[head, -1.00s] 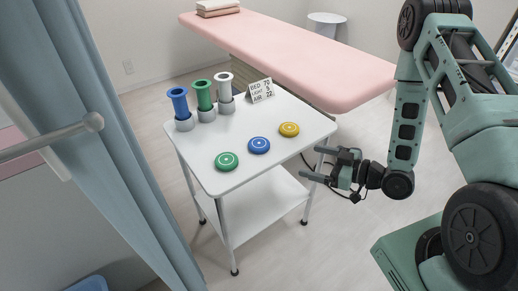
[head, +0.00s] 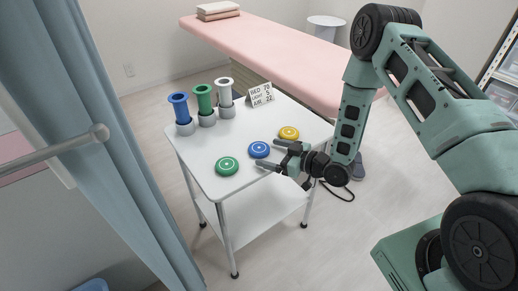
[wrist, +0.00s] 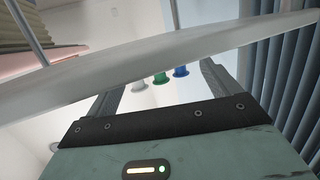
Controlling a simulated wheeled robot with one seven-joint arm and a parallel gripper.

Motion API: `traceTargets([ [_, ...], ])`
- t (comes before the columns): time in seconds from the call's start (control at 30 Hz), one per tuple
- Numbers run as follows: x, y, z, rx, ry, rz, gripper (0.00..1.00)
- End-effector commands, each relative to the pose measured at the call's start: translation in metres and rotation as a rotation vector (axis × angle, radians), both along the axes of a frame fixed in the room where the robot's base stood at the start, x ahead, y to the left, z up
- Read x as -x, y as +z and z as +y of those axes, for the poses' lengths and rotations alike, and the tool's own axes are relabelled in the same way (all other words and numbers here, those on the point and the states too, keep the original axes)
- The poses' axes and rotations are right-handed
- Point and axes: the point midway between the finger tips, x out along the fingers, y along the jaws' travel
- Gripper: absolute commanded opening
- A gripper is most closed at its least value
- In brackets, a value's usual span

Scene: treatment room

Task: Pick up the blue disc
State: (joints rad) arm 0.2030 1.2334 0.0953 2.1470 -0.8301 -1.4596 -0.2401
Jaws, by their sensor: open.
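The blue disc (head: 259,149) lies flat on the white trolley top (head: 215,145), between the green disc (head: 227,166) and the yellow disc (head: 289,133). My gripper (head: 268,154) is open and empty at the trolley's right edge. Its fingers point left, one tip just right of the blue disc and the other in front of it. I cannot tell its exact height or whether it touches anything. In the wrist view the two spread fingers (wrist: 160,85) show, with a pale slab edge (wrist: 130,75) across their ends. No disc shows there.
Blue (head: 181,107), green (head: 205,99) and white (head: 224,93) spools stand in grey holders at the trolley's back left. A small sign (head: 260,95) stands beside them. A pink bed (head: 290,55) is behind; a blue curtain (head: 120,140) hangs at left.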

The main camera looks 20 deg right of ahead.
Motion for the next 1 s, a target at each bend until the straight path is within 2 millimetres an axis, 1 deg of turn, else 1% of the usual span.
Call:
traceTargets([
  [0.03,-0.008,0.002,0.004,0.0,0.002,-0.004,0.88],
  [0.2,-0.022,-0.003,0.016,-0.001,0.001,-0.002,0.88],
  [0.47,-0.024,-0.005,0.018,0.0,0.0,0.0,0.88],
  [0.5,-0.024,-0.005,0.018,0.0,0.0,0.0,0.83],
  [0.57,-0.024,-0.004,0.018,0.0,0.0,0.0,0.66],
  [0.6,-0.024,-0.004,0.018,0.0,0.0,0.0,0.55],
  [0.67,-0.024,-0.004,0.018,0.0,0.0,0.0,0.4],
  [1.0,-0.024,-0.002,0.017,0.0,0.0,-0.001,0.39],
])
